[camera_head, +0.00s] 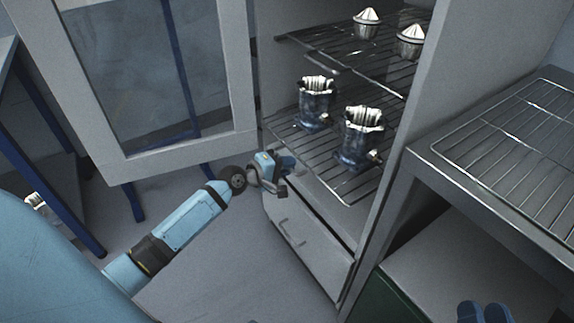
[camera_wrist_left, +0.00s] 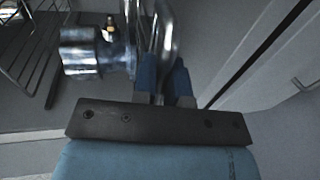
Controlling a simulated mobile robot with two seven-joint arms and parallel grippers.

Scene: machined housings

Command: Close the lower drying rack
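The lower drying rack (camera_head: 337,187) is a wire shelf low in the open cabinet. Two shiny metal housings, the left one (camera_head: 315,108) and the right one (camera_head: 358,140), stand on it. My left gripper (camera_head: 284,190) is at the rack's front left edge, above the drawer front. In the left wrist view its blue-based fingers (camera_wrist_left: 163,75) are close together, with shiny metal between or just beyond them. Whether they grip or touch the rack is unclear. Two blue finger-like shapes at the bottom right edge appear to be my right gripper (camera_head: 484,313), mostly cut off.
The glazed cabinet door (camera_head: 188,152) stands open at left, close to my left arm. An upper rack (camera_head: 345,62) holds two smaller ribbed parts (camera_head: 367,22). A drawer (camera_head: 305,232) with a handle is below. A bench with a wire grid (camera_head: 520,150) stands at right.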

